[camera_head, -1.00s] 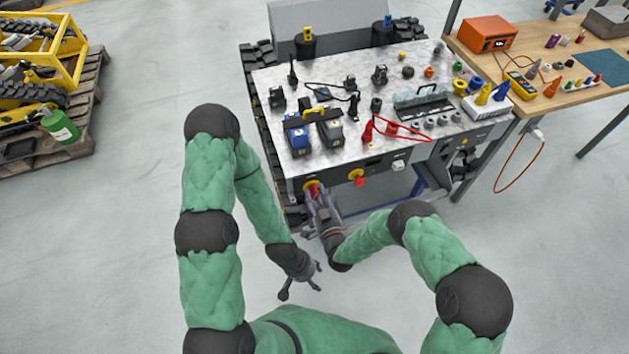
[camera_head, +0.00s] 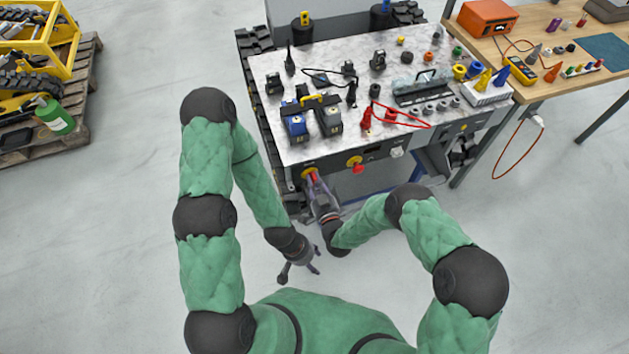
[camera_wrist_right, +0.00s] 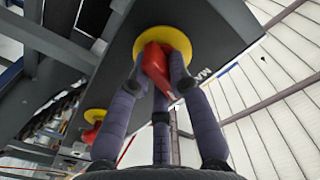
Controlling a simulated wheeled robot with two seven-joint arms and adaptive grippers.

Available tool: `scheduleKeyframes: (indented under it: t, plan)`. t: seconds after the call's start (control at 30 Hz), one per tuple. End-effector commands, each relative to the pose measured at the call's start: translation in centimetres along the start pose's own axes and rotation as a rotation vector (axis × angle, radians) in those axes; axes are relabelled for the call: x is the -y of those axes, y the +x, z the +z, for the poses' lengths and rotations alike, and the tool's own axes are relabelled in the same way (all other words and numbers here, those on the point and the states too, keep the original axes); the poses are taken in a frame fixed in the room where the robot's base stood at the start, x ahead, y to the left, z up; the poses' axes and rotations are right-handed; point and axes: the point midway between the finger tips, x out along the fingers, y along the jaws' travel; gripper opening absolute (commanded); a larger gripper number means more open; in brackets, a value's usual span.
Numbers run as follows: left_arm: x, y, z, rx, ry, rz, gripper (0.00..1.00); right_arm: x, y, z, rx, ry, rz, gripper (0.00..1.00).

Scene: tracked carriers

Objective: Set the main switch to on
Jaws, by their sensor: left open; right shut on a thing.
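The main switch, a red handle on a round yellow plate (camera_head: 307,173), is on the front panel of the carrier at its left end. In the right wrist view the red handle (camera_wrist_right: 157,62) stands before its yellow plate, beside partly visible lettering. My right gripper (camera_head: 314,185) is shut on the red handle, with its fingers on both sides of it. The handle looks slanted in the wrist view; the position marks cannot be read. My left gripper (camera_head: 300,272) is open and empty, low over the floor in front of the carrier.
A second red knob on a yellow plate (camera_head: 354,163) sits to the right on the same panel. The carrier's top (camera_head: 270,65) holds battery packs, a red cable and several small parts. A wooden bench (camera_head: 540,85) adjoins at right.

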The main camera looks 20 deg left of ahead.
Motion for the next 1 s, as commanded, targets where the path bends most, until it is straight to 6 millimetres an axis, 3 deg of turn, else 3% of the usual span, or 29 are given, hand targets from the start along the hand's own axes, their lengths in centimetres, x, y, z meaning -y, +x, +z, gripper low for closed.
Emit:
scheduleKeyframes:
  t: [0.27, 1.0]
  plan:
    - [0.3, 0.8, 0.0, 0.0, 0.0, 0.0, 0.55, -0.1, 0.1, 0.1, -0.003, 0.142, 0.0, 0.0]
    - [1.1, 3.2, -0.1, 0.0, 0.0, 0.0, 0.55, -0.2, 0.1, 0.4, -0.003, 0.828, 0.0, 0.0]
